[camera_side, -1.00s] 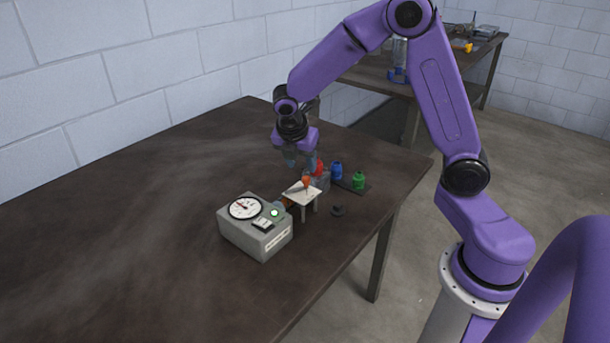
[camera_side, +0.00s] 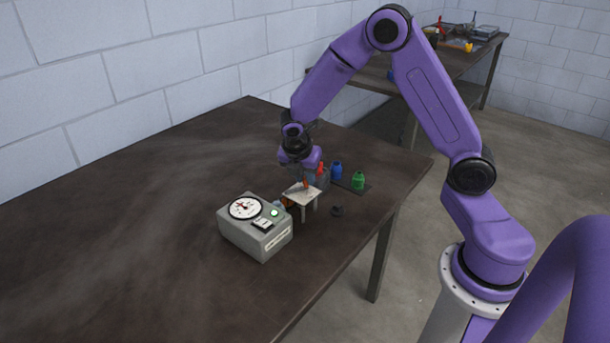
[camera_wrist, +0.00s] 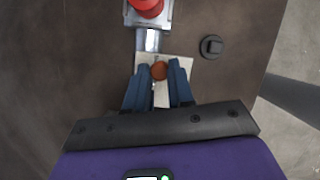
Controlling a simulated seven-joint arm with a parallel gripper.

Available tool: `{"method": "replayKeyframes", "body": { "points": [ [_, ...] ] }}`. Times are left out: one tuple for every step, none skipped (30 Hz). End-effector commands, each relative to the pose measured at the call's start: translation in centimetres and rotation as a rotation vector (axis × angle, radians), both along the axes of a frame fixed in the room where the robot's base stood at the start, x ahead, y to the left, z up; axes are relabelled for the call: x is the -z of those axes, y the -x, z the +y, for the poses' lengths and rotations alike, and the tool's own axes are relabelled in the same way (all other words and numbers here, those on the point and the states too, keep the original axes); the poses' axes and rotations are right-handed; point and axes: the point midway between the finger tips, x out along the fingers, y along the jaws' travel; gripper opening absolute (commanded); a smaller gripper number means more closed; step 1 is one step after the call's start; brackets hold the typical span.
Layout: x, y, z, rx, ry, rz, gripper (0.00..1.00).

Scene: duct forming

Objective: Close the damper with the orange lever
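In the wrist view the lever's round orange top (camera_wrist: 159,70) shows from above, over the pale plate (camera_wrist: 161,96). My gripper (camera_wrist: 158,78) points down with one blue finger on each side of the lever top. The gap between the fingers is about as wide as the knob, and I cannot tell whether they press on it. In the side view my gripper (camera_side: 304,177) is low over the plate. The damper itself is not clearly visible.
A grey box with a dial and a green light (camera_side: 255,226) stands left of the plate. A small black knob (camera_side: 337,211) lies near the plate. The table's left is clear.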

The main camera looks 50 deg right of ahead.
Motion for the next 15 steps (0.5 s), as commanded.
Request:
{"method": "replayKeyframes", "body": {
  "points": [
    [-0.01, 0.0, 0.02, 0.0, 0.0, 0.0, 0.0],
    [-0.01, 0.0, 0.02, 0.0, 0.0, 0.0, 0.0],
    [-0.01, 0.0, 0.02, 0.0, 0.0, 0.0, 0.0],
    [-0.02, 0.02, 0.03, 0.001, 0.0, 0.001, 0.0],
    [-0.02, 0.02, 0.03, 0.004, 0.0, 0.001, 0.0],
    [-0.02, 0.04, 0.05, 0.007, 0.0, 0.0, 0.0],
    [-0.02, 0.06, 0.08, 0.011, 0.0, 0.001, 0.0],
    [-0.02, 0.08, 0.11, 0.016, 0.0, 0.001, 0.0],
    [-0.02, 0.11, 0.16, 0.025, 0.0, 0.001, 0.0],
    [-0.02, 0.16, 0.18, 0.034, 0.001, 0.002, 0.0],
    [-0.02, 0.19, 0.19, 0.046, 0.0, 0.001, 0.0],
    [-0.03, 0.26, 0.24, 0.063, 0.002, 0.002, 0.0],
    [-0.02, 0.3, 0.31, 0.076, 0.002, 0.002, 0.0],
    [-0.03, 0.35, 0.37, 0.093, 0.001, 0.001, 0.0],
    [-0.03, 0.44, 0.43, 0.117, 0.001, 0.001, 0.0]
  ]
}}
